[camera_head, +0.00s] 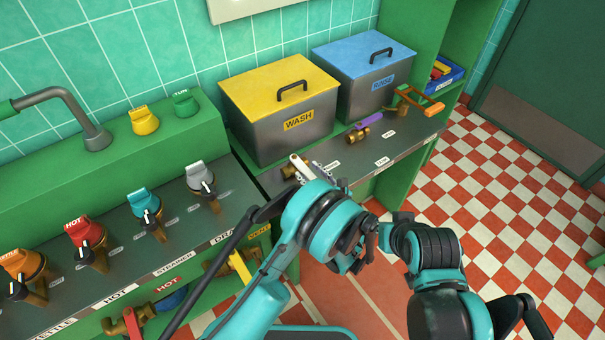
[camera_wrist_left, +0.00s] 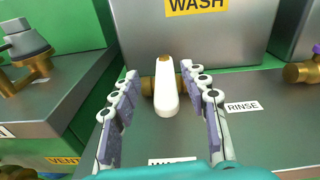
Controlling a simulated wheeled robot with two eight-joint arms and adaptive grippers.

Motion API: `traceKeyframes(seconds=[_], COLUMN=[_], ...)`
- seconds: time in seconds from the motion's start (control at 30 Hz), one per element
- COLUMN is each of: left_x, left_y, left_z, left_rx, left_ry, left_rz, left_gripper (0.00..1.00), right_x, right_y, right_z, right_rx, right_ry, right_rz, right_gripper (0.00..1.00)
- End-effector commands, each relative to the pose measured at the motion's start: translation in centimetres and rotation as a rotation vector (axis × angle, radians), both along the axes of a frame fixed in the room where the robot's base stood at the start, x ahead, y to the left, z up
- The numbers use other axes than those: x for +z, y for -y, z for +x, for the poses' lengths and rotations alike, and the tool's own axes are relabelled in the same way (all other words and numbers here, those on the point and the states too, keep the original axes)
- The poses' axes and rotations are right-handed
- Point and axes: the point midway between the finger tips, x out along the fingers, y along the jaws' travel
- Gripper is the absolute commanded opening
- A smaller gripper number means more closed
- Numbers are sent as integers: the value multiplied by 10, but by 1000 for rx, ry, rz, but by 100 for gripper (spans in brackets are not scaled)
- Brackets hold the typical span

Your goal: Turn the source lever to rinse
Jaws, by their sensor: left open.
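The source lever is a white handle (camera_wrist_left: 166,88) on a brass valve in front of the WASH tank. My left gripper (camera_wrist_left: 166,98) is open, with one finger on each side of the lever and visible gaps to both. The RINSE label (camera_wrist_left: 242,107) lies to the right of the lever; another label at the bottom is partly hidden. My right arm shows at lower right in the head view; I make out no fingers.
The yellow-lidded WASH tank (camera_head: 280,108) stands behind the lever and the blue-lidded RINSE tank (camera_head: 362,78) beside it. A purple-handled valve (camera_head: 366,124) and an orange-handled one (camera_head: 420,101) are to the right. Several knobs, including a grey one (camera_head: 200,178), line the left counter.

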Motion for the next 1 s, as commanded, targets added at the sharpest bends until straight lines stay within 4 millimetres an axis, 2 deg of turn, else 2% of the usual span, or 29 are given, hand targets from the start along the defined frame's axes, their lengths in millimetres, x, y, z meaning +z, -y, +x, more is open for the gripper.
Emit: traceKeyframes(seconds=[0.1,0.27,0.7,1.0], left_x=[-14,-19,-20,-18], left_y=[12,14,-24,-30], left_z=[-7,-7,44,53], left_rx=[-15,-18,-16,-18], left_ry=[5,6,6,6], left_rz=[84,124,122,122], left_gripper=[45,45,45,45], right_x=[-3,-5,-24,-26], right_y=[0,0,0,0], right_z=[0,0,0,0], right_rx=[0,0,0,0], right_ry=[0,0,0,0], right_rz=[0,0,0,0], right_gripper=[0,0,0,0])
